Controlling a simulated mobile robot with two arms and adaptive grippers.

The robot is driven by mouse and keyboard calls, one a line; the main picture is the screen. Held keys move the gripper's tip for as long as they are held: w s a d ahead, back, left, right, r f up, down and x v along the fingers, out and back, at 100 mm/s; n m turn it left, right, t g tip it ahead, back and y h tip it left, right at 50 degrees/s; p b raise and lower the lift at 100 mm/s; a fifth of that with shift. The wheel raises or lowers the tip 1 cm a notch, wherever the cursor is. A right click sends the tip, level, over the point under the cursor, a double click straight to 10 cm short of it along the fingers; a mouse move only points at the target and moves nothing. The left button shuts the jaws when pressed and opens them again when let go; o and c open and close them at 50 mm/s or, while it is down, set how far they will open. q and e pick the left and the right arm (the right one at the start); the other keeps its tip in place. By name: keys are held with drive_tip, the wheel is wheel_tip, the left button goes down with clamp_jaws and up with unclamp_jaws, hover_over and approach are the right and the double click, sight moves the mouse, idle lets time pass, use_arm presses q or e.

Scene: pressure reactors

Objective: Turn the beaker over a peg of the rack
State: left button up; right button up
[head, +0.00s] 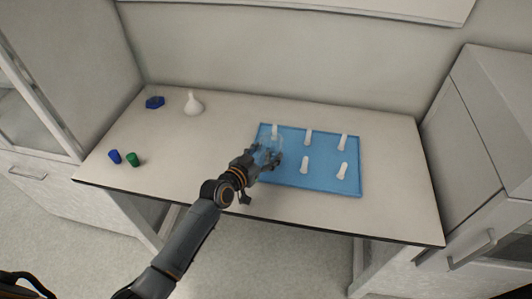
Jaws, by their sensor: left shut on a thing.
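The rack is a flat blue board (325,187) with several white upright pegs, lying on the right half of the table. My left gripper (268,161) is over the left part of the board and is shut on a clear beaker (268,150). The beaker is faint and see-through, so which way its mouth faces cannot be told. It shows just in front of the back left peg (275,132); whether it is around a peg cannot be told. A peg at the front left may be hidden by the gripper. My right gripper is not in view.
A white flask (193,103) and a dark blue object (155,102) stand at the back left of the table (190,150). A blue cap (115,156) and a green cap (133,159) are at the front left. Cabinets flank both sides.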

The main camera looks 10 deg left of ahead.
use_arm(q)
drive_tip(key=o, duration=1.3)
drive_tip(key=shift+c, duration=0.2)
drive_tip(key=shift+s, duration=0.1)
